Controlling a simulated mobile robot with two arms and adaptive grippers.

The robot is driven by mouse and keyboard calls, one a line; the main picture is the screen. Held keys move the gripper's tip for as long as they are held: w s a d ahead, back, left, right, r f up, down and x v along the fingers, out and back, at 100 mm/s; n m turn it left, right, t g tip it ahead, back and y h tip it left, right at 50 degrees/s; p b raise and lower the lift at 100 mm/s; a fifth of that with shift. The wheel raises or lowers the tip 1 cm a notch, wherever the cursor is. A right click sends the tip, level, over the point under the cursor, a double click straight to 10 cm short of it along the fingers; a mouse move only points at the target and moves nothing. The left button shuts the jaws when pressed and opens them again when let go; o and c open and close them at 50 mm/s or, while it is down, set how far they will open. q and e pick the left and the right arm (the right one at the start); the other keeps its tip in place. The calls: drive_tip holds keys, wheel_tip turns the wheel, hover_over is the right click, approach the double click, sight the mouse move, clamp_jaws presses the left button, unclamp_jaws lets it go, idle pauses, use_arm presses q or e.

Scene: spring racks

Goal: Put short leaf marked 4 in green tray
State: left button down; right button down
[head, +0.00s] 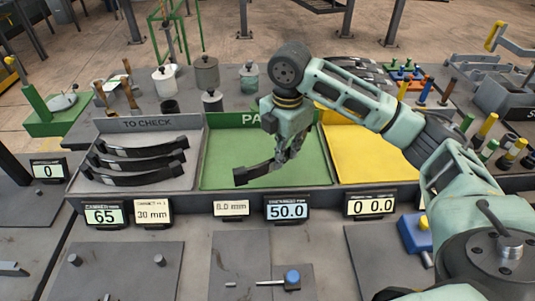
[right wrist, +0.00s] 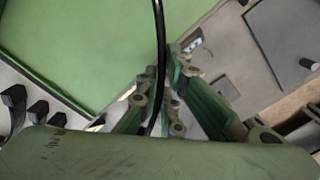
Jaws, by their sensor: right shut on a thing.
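My right gripper (head: 290,153) is shut on a dark curved leaf (head: 258,172) and holds it over the front part of the green tray (head: 222,150). In the right wrist view the leaf (right wrist: 160,50) is a thin dark strip between the fingers (right wrist: 165,85), with the green tray (right wrist: 70,40) behind it. No number can be read on the leaf. I cannot tell whether the leaf touches the tray floor. Several similar dark leaves lie in the grey "TO CHECK" tray (head: 188,128) at the left. My left gripper is not in view.
A yellow tray (head: 370,150) adjoins the green tray on the right, partly behind my right arm. Small displays, one reading 50.0 (head: 287,211), stand along the front edge. Weights (head: 206,72) and tools stand behind the trays.

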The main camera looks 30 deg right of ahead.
drive_tip(key=w+f, duration=0.1)
drive_tip(key=w, duration=0.1)
drive_tip(key=w+f+p, duration=0.1)
drive_tip(key=w, duration=0.2)
drive_tip(key=w+f, duration=0.2)
drive_tip(key=shift+w+a+f+p, duration=0.1)
drive_tip(key=shift+w+a+p, duration=0.2)
drive_tip(key=shift+a+p, duration=0.1)
drive_tip(key=shift+w+f, duration=0.25)
drive_tip(key=shift+w, duration=0.05)
wheel_tip(320, 180, down, 4)
drive_tip(key=shift+r+p, duration=0.2)
drive_tip(key=shift+p, duration=0.7)
drive_tip(key=shift+f, duration=0.2)
drive_tip(key=shift+f, duration=0.1)
drive_tip(key=c, duration=2.2)
unclamp_jaws()
drive_tip(key=shift+s, duration=0.15)
drive_tip(key=shift+o, duration=1.4)
